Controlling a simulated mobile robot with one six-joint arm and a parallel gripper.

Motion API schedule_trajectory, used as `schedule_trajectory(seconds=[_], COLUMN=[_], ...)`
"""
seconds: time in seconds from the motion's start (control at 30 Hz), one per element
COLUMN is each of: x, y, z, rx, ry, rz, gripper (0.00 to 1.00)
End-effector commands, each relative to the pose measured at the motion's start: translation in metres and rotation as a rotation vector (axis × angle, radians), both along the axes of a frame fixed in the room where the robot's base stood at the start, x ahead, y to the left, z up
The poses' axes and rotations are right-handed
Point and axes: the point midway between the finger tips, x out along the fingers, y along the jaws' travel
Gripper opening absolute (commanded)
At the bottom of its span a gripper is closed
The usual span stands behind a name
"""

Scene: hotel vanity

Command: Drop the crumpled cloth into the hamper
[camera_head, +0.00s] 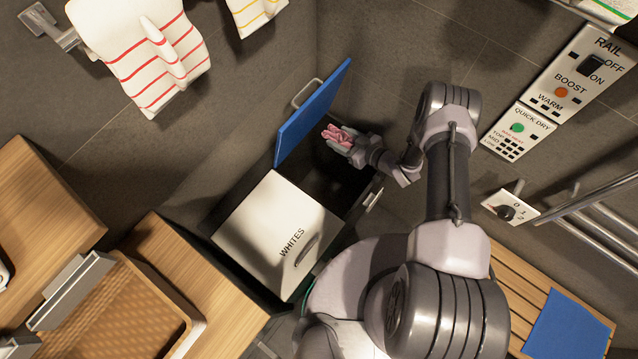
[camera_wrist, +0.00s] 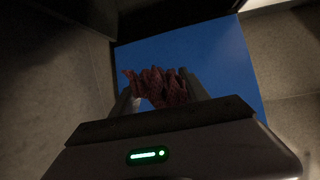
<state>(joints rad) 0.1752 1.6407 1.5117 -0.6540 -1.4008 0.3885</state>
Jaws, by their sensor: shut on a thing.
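A crumpled pink-red cloth (camera_head: 341,133) is held between the fingers of my gripper (camera_head: 339,141). In the wrist view the cloth (camera_wrist: 160,88) looks dark red and bunched, with a gripper (camera_wrist: 162,95) finger on each side. The hamper (camera_head: 283,232) is a box with a white front marked WHITES. Its blue lid (camera_head: 312,113) stands raised, and a dark opening shows below the cloth. My gripper is over the opening, near the lid. In the wrist view the blue lid (camera_wrist: 215,55) fills the background behind the cloth. The inside of the hamper is too dark to make out.
Striped towels (camera_head: 140,50) hang at the upper left. Wooden counters and a woven tray (camera_head: 110,315) stand at the lower left. A control panel (camera_head: 560,85) and rails are on the right wall. A slatted bench with a blue cloth (camera_head: 567,328) is at the lower right.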

Motion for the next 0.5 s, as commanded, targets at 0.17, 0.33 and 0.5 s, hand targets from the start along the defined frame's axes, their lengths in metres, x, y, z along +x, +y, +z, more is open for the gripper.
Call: schedule_trajectory(seconds=[0.17,0.33,0.5], x=[-0.001,-0.001,0.0], y=[0.0,0.0,0.0], z=[-0.022,-0.05,-0.062], rx=[0.001,0.0,0.0], ry=[0.001,0.0,0.0], rz=[0.001,-0.001,-0.002], gripper=[0.14,0.14,0.14])
